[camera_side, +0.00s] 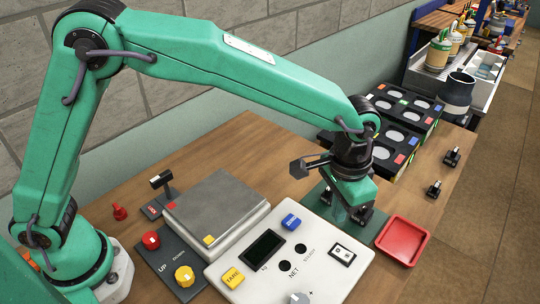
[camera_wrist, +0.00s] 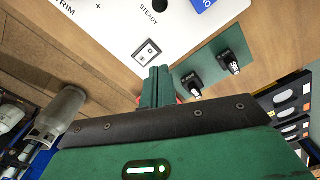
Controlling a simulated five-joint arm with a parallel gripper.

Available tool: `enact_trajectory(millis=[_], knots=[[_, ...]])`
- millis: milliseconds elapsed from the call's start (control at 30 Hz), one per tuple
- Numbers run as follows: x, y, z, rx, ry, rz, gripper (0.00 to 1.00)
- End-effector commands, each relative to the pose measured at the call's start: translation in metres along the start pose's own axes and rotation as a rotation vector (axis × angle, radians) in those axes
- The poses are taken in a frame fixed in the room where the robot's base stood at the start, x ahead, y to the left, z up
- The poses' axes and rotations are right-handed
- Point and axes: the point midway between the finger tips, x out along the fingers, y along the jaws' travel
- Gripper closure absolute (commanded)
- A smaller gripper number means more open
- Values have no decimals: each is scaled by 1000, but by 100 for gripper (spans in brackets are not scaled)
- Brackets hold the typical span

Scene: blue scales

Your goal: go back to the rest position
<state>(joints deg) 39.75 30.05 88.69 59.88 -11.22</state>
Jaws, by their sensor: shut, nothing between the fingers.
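My gripper (camera_side: 350,205) is at the end of the green arm, low over the right end of the white scale panel (camera_side: 325,275) and a dark green mat (camera_side: 372,228). In the wrist view, its green fingers (camera_wrist: 157,85) are together, with nothing seen between them. The arm is stretched out to the right, away from its base. In the side view, the fingertips are partly lost against the mat and dark small parts around them.
A scale with a grey pan (camera_side: 217,205) stands left of the gripper, a red tray (camera_side: 403,240) to the right. Black boxes with round openings (camera_side: 400,120) stand behind. In the wrist view, two small dark fixtures (camera_wrist: 230,62) (camera_wrist: 190,83) stand on the mat beside the fingers.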

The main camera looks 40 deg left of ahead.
Motion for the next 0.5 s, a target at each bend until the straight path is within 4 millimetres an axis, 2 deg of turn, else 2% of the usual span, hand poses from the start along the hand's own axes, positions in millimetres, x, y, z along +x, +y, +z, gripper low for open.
enact_trajectory(millis=[267, 500], knots=[[-49, -55, 26, -74, 71, 7, 100], [-86, -100, 62, -143, 136, 5, 100]])
